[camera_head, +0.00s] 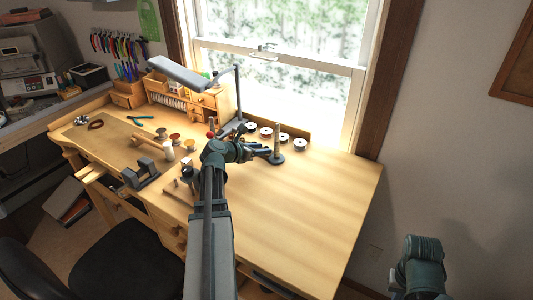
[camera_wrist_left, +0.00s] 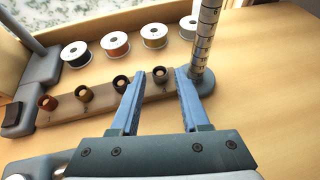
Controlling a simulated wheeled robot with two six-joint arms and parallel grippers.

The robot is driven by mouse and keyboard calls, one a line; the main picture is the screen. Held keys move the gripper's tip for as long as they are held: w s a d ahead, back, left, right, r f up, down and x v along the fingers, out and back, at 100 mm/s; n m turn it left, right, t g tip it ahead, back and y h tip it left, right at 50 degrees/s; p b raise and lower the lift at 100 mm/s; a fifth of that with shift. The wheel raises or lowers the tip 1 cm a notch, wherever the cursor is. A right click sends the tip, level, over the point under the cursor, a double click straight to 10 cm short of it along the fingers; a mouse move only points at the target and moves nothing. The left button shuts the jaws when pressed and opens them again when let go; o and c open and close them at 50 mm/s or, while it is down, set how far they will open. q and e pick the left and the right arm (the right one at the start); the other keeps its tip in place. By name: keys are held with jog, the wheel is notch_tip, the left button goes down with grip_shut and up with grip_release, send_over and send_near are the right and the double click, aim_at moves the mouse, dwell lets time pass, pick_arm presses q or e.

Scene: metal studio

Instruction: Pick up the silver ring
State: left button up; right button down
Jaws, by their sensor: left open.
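Several small rings sit in a row on a wooden strip (camera_wrist_left: 100,103) in the left wrist view. They include a copper-brown ring (camera_wrist_left: 47,102), a brass-toned ring (camera_wrist_left: 83,94), a dark ring (camera_wrist_left: 121,84) and a greyish dark ring (camera_wrist_left: 160,74). I cannot tell for sure from the colours which is silver. My left gripper (camera_wrist_left: 159,78) is open and empty, its fingertips on either side of the greyish dark ring, apart from it. In the head view the left gripper (camera_head: 258,151) is over the bench, and the rings are hidden or too small to see. My right gripper is not visible.
A graduated upright rod (camera_wrist_left: 207,35) on a round base stands close to the right fingertip; it also shows in the head view (camera_head: 277,140). Several wire spools (camera_wrist_left: 115,44) lie behind the strip. A lamp (camera_head: 180,73) stands left. The bench's right half (camera_head: 310,200) is clear.

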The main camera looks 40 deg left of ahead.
pick_arm(q)
jog(key=shift+w+f, duration=0.3)
jog(key=shift+w, duration=0.25)
jog(key=shift+s, duration=0.1)
grip_shut()
jog(key=shift+r, duration=0.2)
